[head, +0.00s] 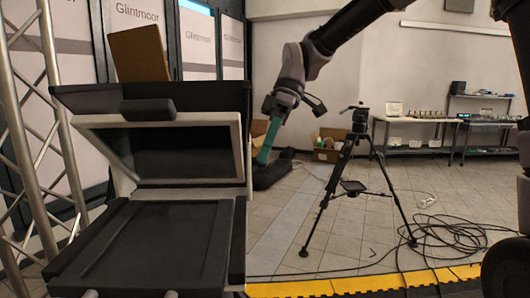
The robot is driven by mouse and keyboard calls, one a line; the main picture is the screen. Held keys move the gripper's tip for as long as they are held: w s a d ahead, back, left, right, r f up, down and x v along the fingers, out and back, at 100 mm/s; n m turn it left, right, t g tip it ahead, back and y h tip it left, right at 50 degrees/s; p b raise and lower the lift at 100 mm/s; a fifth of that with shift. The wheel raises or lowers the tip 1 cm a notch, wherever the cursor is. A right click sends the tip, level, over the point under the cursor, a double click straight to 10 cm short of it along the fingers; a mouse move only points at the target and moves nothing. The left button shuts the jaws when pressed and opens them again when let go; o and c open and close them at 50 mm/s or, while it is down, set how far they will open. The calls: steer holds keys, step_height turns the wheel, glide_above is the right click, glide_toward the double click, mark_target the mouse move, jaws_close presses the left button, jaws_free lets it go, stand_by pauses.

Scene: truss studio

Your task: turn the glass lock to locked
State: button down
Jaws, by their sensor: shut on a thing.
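A prompter rig stands at the left, with a tilted, dark glass (160,150) in a pale frame (240,135) above a flat black tray (150,245). My gripper (262,160) reaches down just right of the pale frame, its teal fingers slanting down and left. It is shut on the glass lock at the side of the rig. The lock itself is too small and dark to make out at the fingertips, and I cannot tell which way it is turned.
A black tripod (345,185) stands right of my gripper. Cables (455,240) lie on the floor at the right. A cardboard box (328,143) and tables with gear (415,121) stand at the back. A silver truss (50,110) rises at the left.

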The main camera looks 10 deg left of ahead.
steer(key=shift+w+a+f+m+g, duration=0.15)
steer(key=shift+f+m+g, duration=0.45)
steer(key=shift+g, duration=1.8)
steer(key=shift+w+d+f+m+g, duration=0.15)
steer(key=shift+m+g, duration=0.85)
steer(key=shift+g, duration=1.4)
steer(key=shift+w+a+f+m+g, duration=0.1)
steer(key=shift+w+f+m+g, duration=0.45)
steer(key=shift+g, duration=1.85)
steer(key=shift+s+r+m+y, duration=0.2)
steer(key=shift+s+m+y, duration=0.1)
steer(key=shift+s+m, duration=0.1)
steer(key=shift+c, duration=2.3)
jaws_free()
steer(key=v, duration=1.1)
steer(key=shift+f, duration=0.2)
steer(key=shift+s, duration=0.15)
